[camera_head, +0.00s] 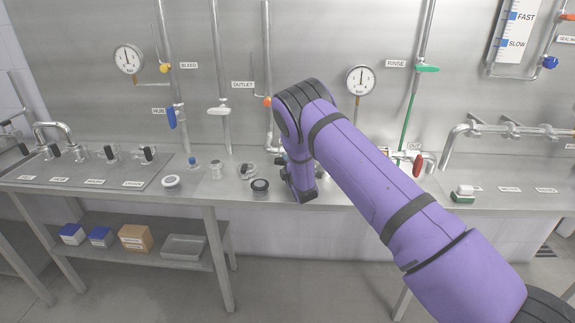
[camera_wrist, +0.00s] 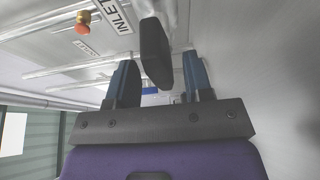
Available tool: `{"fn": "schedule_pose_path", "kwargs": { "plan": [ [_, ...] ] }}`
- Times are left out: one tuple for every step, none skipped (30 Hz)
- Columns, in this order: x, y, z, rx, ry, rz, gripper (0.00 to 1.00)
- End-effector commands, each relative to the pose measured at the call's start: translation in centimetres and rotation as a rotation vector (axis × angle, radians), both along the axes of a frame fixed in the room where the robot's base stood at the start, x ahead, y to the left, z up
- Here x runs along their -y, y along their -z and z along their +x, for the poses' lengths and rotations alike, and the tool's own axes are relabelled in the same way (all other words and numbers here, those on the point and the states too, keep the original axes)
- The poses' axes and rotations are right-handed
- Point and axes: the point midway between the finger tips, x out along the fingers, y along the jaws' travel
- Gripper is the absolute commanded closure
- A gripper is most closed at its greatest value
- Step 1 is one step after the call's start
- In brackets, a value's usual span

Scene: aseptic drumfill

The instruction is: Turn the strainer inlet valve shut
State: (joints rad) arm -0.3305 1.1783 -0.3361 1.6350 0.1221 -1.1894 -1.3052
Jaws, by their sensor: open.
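In the wrist view, a dark flat valve handle (camera_wrist: 154,42) stands beside the INLET label (camera_wrist: 115,14), on a pale metal pipe. My gripper (camera_wrist: 158,75) is open, with one blue-grey finger on each side of the handle in the picture. Gaps show between the handle and both fingers. I cannot tell how deep the handle sits between them. In the head view, my purple arm reaches to the wall, and its wrist end (camera_head: 300,180) hangs over the counter. The inlet handle and the fingertips are hidden there behind my arm.
An orange knob (camera_head: 267,102) is on the pipe by the OUTLET label (camera_head: 242,85). A blue handle (camera_head: 171,118) and a red handle (camera_head: 418,166) are farther along the wall. A dark-topped round part (camera_head: 260,186) stands on the counter (camera_head: 225,195), left of my wrist.

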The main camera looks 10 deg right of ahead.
Motion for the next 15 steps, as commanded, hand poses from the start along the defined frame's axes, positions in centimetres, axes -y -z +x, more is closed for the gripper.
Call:
{"fn": "schedule_pose_path", "kwargs": {
  "plan": [
    [-0.01, 0.03, 0.28, -0.001, 0.000, 0.000, 0.53],
    [-0.02, 0.04, 0.38, -0.001, 0.000, 0.000, 0.53],
    [-0.03, 0.04, 0.48, -0.001, 0.000, 0.000, 0.53],
    [-0.04, 0.04, 0.54, -0.001, 0.000, 0.000, 0.53],
    [-0.05, 0.04, 0.57, -0.001, 0.000, 0.000, 0.53],
    [-0.05, 0.03, 0.59, -0.001, 0.000, 0.000, 0.53],
    [-0.05, 0.03, 0.59, -0.001, 0.000, 0.000, 0.53],
    [-0.05, 0.03, 0.59, -0.001, 0.000, 0.000, 0.53],
    [-0.05, 0.03, 0.58, -0.001, 0.000, 0.000, 0.53],
    [-0.05, 0.03, 0.58, -0.001, 0.000, 0.000, 0.53],
    [-0.05, 0.03, 0.58, -0.001, 0.000, 0.000, 0.53],
    [-0.04, 0.03, 0.57, -0.001, 0.000, 0.000, 0.60],
    [-0.05, 0.03, 0.57, -0.001, 0.000, 0.000, 0.67],
    [-0.04, 0.02, 0.57, -0.001, 0.000, 0.000, 0.74],
    [-0.04, 0.03, 0.57, -0.001, 0.000, 0.000, 0.83]
  ]
}}
